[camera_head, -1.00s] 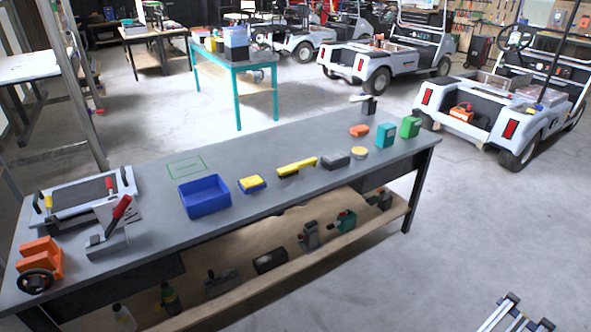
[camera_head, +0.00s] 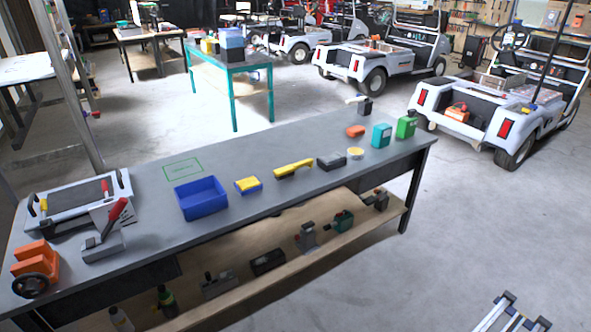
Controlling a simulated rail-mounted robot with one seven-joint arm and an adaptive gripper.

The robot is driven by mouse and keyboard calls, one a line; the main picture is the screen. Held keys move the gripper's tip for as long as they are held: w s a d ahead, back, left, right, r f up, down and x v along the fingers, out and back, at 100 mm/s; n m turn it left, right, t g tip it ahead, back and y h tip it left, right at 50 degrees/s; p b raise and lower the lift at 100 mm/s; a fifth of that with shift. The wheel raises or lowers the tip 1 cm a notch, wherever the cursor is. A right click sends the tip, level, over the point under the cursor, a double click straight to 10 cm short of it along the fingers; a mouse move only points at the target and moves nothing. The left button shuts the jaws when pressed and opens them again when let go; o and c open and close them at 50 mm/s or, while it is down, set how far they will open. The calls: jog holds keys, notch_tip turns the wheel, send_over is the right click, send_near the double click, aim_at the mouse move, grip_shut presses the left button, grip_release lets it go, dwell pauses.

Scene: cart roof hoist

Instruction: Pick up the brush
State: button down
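The brush (camera_head: 293,170) appears to be the long yellow-handled item lying on the grey workbench (camera_head: 262,153), near the middle of the bench. It lies between a small yellow-and-blue block (camera_head: 248,185) on its left and a dark grey box (camera_head: 331,162) on its right. Its bristles are too small to make out clearly. My gripper is not in view.
A blue open bin (camera_head: 201,198) stands left of the brush. A clamp-like tool with a red handle (camera_head: 107,235) and an orange device (camera_head: 36,262) sit at the bench's left end. Teal and green containers (camera_head: 381,135) stand at the right.

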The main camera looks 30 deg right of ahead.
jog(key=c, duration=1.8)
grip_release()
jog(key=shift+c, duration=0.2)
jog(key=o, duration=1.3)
